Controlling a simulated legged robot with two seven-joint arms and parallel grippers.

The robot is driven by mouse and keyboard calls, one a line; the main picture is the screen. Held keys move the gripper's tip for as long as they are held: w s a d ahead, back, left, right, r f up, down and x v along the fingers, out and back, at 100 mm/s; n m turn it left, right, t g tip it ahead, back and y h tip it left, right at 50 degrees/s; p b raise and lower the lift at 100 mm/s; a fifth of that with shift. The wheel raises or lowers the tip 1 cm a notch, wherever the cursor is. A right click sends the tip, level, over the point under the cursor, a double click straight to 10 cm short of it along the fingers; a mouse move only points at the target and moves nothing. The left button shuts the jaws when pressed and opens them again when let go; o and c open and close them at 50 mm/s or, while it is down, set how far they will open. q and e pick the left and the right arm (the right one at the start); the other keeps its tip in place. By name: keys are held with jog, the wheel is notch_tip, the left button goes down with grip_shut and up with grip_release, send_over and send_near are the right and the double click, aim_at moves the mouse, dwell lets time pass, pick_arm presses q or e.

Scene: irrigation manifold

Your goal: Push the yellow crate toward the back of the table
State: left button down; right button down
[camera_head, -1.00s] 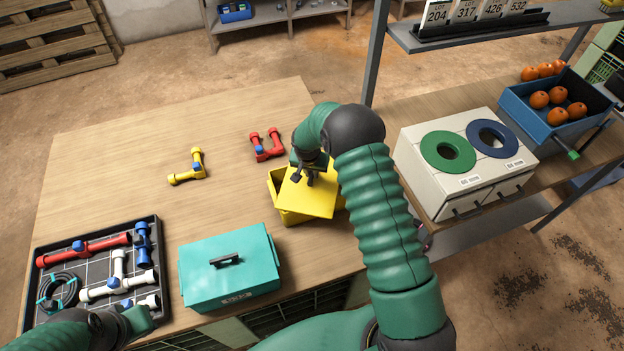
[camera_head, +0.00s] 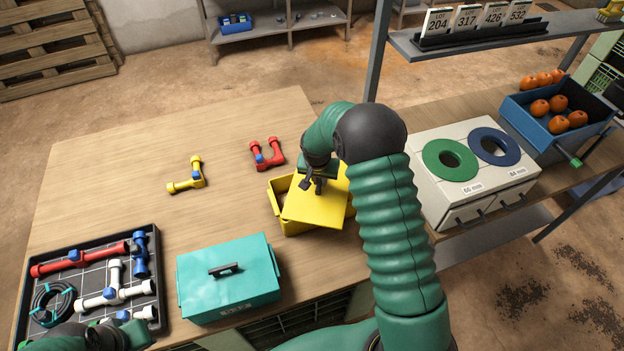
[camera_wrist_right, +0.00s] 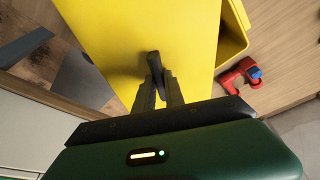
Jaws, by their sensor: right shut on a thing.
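The yellow crate (camera_head: 274,204) stands at the table's right edge, in the middle of the head view. Its flat yellow lid (camera_head: 312,208) lies askew over it, shifted right, leaving the left part of the crate open. My right gripper (camera_head: 314,184) is over the lid, shut on its dark handle; the handle (camera_wrist_right: 154,64) shows between the fingers in the right wrist view. The lid (camera_wrist_right: 120,35) fills much of that view, with the crate's open corner (camera_wrist_right: 233,38) beside it. Part of my left arm shows at the bottom left; its fingers cannot be made out.
A red fitting (camera_head: 267,158) lies just behind the crate and a yellow fitting (camera_head: 188,180) further left. A teal box (camera_head: 228,285) and a black tray (camera_head: 158,290) of pipe parts stand at the front. The back of the table is clear.

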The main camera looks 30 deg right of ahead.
jog(key=s+d+r+b, duration=0.15)
jog(key=s+d, duration=0.25)
jog(key=s, duration=0.8)
jog(key=w+p, duration=0.1)
jog(key=w, duration=0.1)
jog(key=w+a+r+p, duration=0.1)
jog(key=w, duration=0.2)
jog(key=w+p, duration=0.1)
jog(key=w, duration=0.1)
jog(key=shift+w+a+r, duration=0.25)
jog(key=shift+r, duration=0.05)
jog(key=w+a+p, duration=0.1)
jog(key=w, duration=0.1)
jog(key=w+p, duration=0.1)
jog(key=w, duration=0.2)
jog(key=w+a, duration=0.1)
jog(key=w, duration=0.1)
jog(key=shift+w+a+f+p, duration=0.1)
jog(key=shift+w+a+p, duration=0.2)
jog(key=shift+p, duration=0.1)
jog(key=shift+w+a+f, duration=0.1)
jog(key=shift+w+f, duration=0.05)
jog(key=shift+w, duration=0.1)
jog(key=shift+s+f+b, duration=0.15)
jog(key=shift+f+b, duration=0.65)
notch_tip(320, 180, down, 5)
jog(key=b, duration=0.3)
jog(key=shift+r, duration=0.2)
jog(key=shift+a+r, duration=0.1)
jog(key=shift+r, duration=0.05)
